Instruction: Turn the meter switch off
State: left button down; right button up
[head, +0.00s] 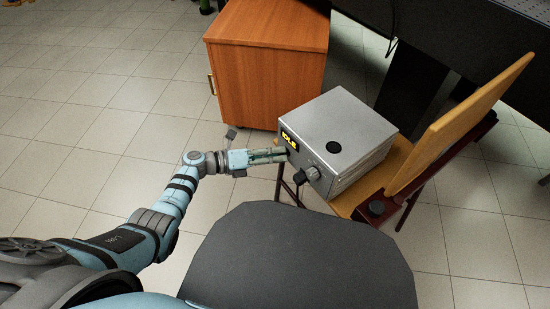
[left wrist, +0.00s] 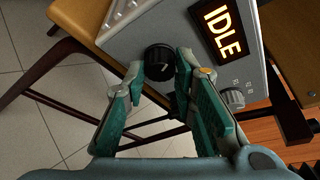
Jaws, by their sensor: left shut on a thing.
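The meter is a grey metal box (head: 352,121) on a small wooden surface in the head view. Its lit display (head: 289,137) reads IDLE, also clear in the left wrist view (left wrist: 222,30). A round black knob (left wrist: 159,62) with a pale pointer line sits on the front panel. My left gripper (head: 286,155) is at the panel just below the display. In the left wrist view its green-padded fingers (left wrist: 157,73) are closed around the black knob. A smaller grey knob (left wrist: 232,98) with tiny marks sits beside, clear of the fingers. My right gripper is out of view.
A wooden cabinet (head: 266,85) stands behind the meter. A tilted wooden board (head: 460,123) stands to the right of the meter. A round black part (head: 334,147) is on the box's top. The tiled floor (head: 100,90) at left is mostly clear.

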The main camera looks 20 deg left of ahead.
pick_arm(q)
jog(key=shift+f, duration=0.1)
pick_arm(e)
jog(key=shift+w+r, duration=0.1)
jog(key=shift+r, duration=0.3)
pick_arm(q)
jog(key=c, duration=1.3)
grip_release()
jog(key=shift+c, duration=0.2)
jog(key=v, duration=1.2)
jog(key=shift+a, duration=0.1)
